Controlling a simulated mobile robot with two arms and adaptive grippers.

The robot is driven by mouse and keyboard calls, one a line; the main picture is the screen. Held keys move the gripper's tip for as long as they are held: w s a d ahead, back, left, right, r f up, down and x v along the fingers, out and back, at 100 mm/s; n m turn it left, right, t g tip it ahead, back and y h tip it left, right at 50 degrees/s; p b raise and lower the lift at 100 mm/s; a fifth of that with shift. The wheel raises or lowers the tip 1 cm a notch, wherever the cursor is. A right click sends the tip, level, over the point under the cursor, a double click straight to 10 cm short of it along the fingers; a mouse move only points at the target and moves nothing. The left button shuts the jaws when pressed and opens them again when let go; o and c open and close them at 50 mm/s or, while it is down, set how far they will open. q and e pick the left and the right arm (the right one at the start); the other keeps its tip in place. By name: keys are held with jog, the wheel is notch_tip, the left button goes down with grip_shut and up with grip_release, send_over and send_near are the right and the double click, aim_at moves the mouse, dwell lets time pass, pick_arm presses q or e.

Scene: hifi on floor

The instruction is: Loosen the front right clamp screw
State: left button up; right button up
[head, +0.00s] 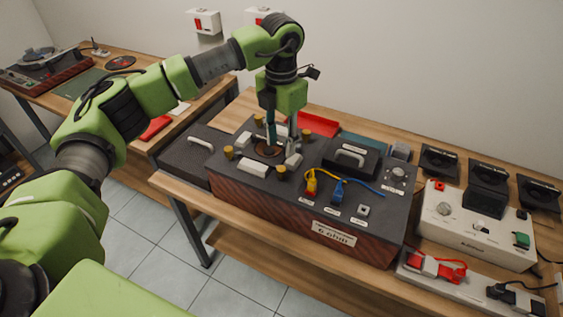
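A dark-topped box with wood-grain sides and an "8 ohm" label (334,234) stands on the bench. Its top has a round brown opening (266,151) with pale blocks around it. Brass-coloured clamp screws stand by the blocks; the front right one (281,173) is clear of my gripper. Others are the front left one (228,152), back left one (258,120) and back right one (307,135). My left gripper (281,147) points down over the opening, its fingers apart, with nothing seen between them. The fingertips partly overlap the blocks. My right gripper is out of view.
A yellow (310,183) and a blue plug (337,191) with cables sit right of the clamps, near a black handled lid (350,156). A white instrument (475,222) stands further right. A red tray (317,123) lies behind the box.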

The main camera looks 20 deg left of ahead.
aim_at(281, 168)
pick_arm(q)
notch_tip(281, 168, down, 9)
jog(key=shift+r+p, duration=0.1)
jog(key=shift+p, duration=0.9)
grip_shut()
